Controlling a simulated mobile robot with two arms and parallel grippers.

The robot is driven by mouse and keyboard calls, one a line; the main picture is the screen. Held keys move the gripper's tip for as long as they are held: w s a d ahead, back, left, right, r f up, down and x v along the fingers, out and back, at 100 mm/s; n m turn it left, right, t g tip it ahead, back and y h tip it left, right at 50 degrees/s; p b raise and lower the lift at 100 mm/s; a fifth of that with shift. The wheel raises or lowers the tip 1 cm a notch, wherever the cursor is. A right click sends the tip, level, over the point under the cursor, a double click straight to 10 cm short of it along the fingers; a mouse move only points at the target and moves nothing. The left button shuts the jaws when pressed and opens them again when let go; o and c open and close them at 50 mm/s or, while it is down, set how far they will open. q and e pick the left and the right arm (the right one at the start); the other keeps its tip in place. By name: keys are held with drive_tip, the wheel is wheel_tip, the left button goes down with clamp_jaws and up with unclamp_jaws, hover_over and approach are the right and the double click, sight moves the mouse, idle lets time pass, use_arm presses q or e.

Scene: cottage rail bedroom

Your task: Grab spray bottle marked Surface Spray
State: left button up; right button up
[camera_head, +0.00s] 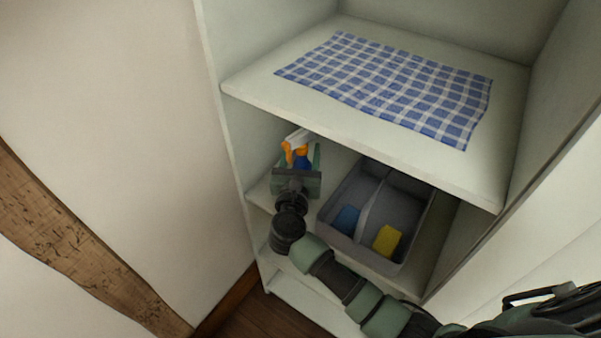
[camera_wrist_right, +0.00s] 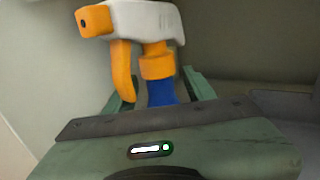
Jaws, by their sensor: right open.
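A spray bottle with a white head (camera_head: 297,136), an orange nozzle and trigger and a blue body stands on the middle shelf at the left. In the right wrist view the spray bottle (camera_wrist_right: 157,66) shows its head, its orange trigger and collar and a bit of blue neck; no label is visible. My right gripper (camera_head: 301,161) reaches into the shelf at the bottle. In the right wrist view its open fingers (camera_wrist_right: 160,88) are on either side of the bottle's neck. The lower bottle is hidden behind my gripper. My left gripper is not in view.
A grey divided caddy (camera_head: 408,188) with a blue item (camera_head: 346,219) and a yellow sponge (camera_head: 387,240) stands right of my gripper. A shelf with a blue checked cloth (camera_head: 395,82) is above. The cabinet's left side panel (camera_head: 222,120) is close to the bottle.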

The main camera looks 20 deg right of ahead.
drive_tip(key=shift+s, duration=0.1)
clamp_jaws()
idle(1.2)
drive_tip(key=shift+r, duration=0.1)
